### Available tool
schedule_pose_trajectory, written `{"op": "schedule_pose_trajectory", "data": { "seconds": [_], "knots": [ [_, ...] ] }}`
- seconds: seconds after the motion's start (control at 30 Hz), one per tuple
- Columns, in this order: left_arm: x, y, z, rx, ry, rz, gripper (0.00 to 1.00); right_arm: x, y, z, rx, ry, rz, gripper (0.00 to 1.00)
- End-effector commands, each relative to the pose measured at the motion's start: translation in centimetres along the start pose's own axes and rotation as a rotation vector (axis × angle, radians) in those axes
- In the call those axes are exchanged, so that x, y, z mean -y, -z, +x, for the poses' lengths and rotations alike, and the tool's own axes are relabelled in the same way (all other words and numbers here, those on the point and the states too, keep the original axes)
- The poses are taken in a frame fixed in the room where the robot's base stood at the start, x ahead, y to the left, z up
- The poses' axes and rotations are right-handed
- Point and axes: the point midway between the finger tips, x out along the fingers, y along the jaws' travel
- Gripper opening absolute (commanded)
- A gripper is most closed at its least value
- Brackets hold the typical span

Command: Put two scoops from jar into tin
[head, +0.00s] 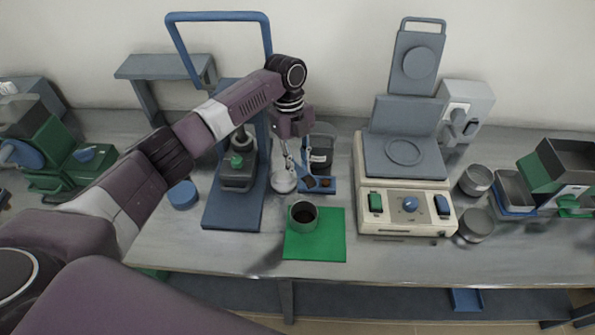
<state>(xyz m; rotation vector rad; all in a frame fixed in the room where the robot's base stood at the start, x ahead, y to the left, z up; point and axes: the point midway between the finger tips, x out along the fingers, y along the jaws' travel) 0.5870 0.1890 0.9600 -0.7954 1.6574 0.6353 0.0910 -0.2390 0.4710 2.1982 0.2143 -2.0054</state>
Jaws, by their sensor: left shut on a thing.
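A round grey tin (303,214) with dark contents stands upright on a green mat (330,245) near the front of the bench. A jar (321,158) with dark contents stands behind it, partly hidden by my gripper. My left gripper (295,160) points down beside the jar, behind the tin. It is shut on a thin scoop (309,181), whose small dark head hangs low by a blue holder (325,187). I cannot tell whether the scoop is loaded or touching the holder. My right gripper is not in view.
A blue-framed press (233,210) stands left of the mat, under my arm. A beige hotplate-like device (405,215) with an upright lid stands to the right. Round tins (475,180) and trays (515,190) sit further right. A blue disc (183,194) lies left.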

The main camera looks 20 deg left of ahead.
Motion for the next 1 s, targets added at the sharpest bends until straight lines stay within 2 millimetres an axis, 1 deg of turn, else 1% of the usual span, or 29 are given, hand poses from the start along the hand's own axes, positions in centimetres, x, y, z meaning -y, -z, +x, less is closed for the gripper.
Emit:
{"op": "schedule_pose_trajectory", "data": {
  "seconds": [0.1, 0.2, 0.3, 0.47, 1.0],
  "knots": [
    [-0.2, -0.1, 1.3, -0.002, -0.033, 0.14, 0.0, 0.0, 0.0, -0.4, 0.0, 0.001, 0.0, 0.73],
    [-0.4, -0.2, 2.1, -0.002, -0.05, 0.225, 0.0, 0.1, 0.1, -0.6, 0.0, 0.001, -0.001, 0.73],
    [-0.6, -0.3, 2.6, 0.0, -0.061, 0.274, 0.0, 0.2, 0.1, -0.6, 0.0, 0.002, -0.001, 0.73],
    [-0.6, -0.5, 3.2, 0.001, -0.065, 0.296, 0.0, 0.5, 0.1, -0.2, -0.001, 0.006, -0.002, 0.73],
    [-0.6, -1.1, 6.2, 0.001, -0.064, 0.294, 0.0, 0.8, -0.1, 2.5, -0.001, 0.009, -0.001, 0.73]
  ]
}}
